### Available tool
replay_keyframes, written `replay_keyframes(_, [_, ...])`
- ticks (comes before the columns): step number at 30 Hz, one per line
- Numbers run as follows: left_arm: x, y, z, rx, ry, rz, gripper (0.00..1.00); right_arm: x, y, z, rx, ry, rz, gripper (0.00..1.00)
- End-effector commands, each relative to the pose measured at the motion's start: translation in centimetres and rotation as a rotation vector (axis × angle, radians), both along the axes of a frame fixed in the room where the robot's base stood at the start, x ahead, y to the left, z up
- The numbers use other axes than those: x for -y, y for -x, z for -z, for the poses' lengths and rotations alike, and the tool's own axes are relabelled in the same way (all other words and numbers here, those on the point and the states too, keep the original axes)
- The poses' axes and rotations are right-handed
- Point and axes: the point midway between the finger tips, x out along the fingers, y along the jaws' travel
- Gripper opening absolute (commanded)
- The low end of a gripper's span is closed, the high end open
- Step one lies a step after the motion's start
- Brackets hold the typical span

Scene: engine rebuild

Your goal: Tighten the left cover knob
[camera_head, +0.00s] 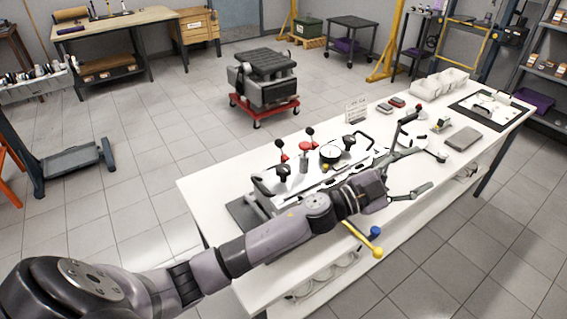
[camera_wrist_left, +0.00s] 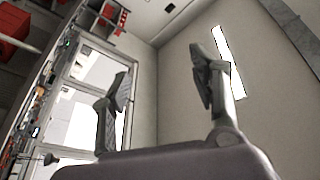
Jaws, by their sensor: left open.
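A fixture with a grey metal plate (camera_head: 322,187) lies on the white bench. A black knob (camera_head: 283,173) stands at its left and another black knob (camera_head: 348,142) stands toward its right; I cannot tell for certain which is the left cover knob. My left gripper (camera_head: 420,169) is over the bench, to the right of both knobs and apart from them. In the left wrist view, my left gripper (camera_wrist_left: 160,75) has its fingers spread with nothing between them. My forearm hides part of the fixture's front edge. My right gripper does not show.
Ball-topped levers, a red knob (camera_head: 306,147) and a round gauge (camera_head: 329,154) stand on the fixture. A yellow-and-blue handle (camera_head: 371,246) juts past the bench front. White bins (camera_head: 440,84) and a grey pad (camera_head: 462,139) are farther right. An engine (camera_head: 266,80) sits behind on a red dolly.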

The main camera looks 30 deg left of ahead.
Motion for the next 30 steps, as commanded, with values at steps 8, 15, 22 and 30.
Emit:
replay_keyframes(8, [2.5,-0.2,0.2,0.030,-0.577,0.519,0.56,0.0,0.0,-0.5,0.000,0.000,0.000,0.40])
replay_keyframes(15, [-11.4,-2.2,2.2,-0.432,-1.133,0.589,0.56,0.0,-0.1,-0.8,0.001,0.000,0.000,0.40])
replay_keyframes(22, [-26.7,-0.7,-2.5,-0.967,-1.371,0.373,0.56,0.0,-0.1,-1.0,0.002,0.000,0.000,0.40])
replay_keyframes(30, [-32.2,1.4,-4.9,-1.196,-1.399,0.249,0.56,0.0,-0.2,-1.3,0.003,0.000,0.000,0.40])
